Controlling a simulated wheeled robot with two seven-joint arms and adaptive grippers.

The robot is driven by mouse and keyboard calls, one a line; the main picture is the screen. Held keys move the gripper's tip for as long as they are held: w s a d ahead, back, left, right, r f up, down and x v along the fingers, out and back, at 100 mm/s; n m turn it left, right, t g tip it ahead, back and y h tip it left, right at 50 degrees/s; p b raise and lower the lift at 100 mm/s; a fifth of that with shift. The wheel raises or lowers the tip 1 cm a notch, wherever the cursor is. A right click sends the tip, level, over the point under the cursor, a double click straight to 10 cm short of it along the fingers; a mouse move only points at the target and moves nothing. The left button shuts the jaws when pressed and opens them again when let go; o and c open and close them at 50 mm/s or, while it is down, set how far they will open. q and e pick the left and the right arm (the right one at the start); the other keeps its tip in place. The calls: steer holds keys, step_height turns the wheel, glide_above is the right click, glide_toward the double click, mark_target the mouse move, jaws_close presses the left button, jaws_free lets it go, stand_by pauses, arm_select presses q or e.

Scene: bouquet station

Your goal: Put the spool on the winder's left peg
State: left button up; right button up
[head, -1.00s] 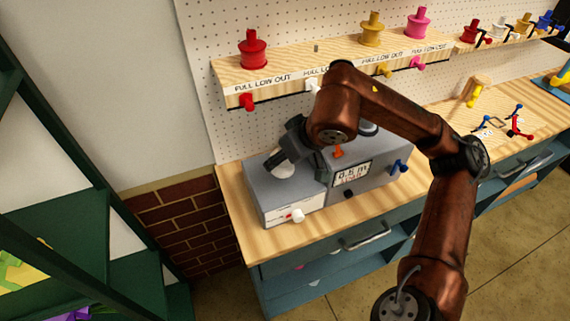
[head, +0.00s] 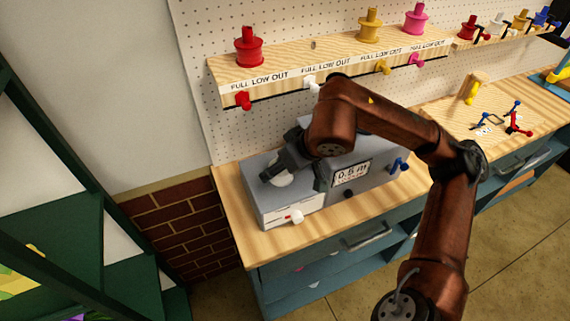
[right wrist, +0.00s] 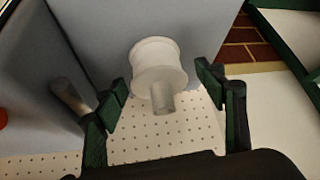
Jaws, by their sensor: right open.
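The white spool (right wrist: 158,64) sits against the grey top of the winder (right wrist: 98,32), between and just beyond the two fingertips in the right wrist view. In the head view the spool (head: 281,179) is at the left end of the winder (head: 262,205), partly covered by my gripper. The left peg is hidden, so I cannot tell how the spool is seated on it. My right gripper (right wrist: 163,90) is open, with a gap between each finger and the spool. In the head view this gripper (head: 292,168) is low over the winder's left part. My left gripper is out of view.
A shelf (head: 330,68) above the winder carries red, yellow and pink spools, with coloured knobs below. A grey cylinder (right wrist: 68,97) stands beside the left finger in the wrist view. Small tools (head: 500,118) lie on the bench to the right. A green rack (head: 60,215) stands at left.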

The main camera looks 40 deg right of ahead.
steer(key=shift+r, duration=0.2)
steer(key=p+v, duration=0.1)
steer(key=v, duration=0.2)
steer(key=shift+d, duration=0.1)
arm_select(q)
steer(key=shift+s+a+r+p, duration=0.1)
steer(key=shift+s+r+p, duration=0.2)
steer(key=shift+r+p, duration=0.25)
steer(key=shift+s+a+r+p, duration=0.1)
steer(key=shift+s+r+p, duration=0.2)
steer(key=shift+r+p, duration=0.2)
arm_select(e)
steer(key=v, duration=0.8)
steer(key=shift+s+r, duration=0.2)
steer(key=shift+r, duration=0.15)
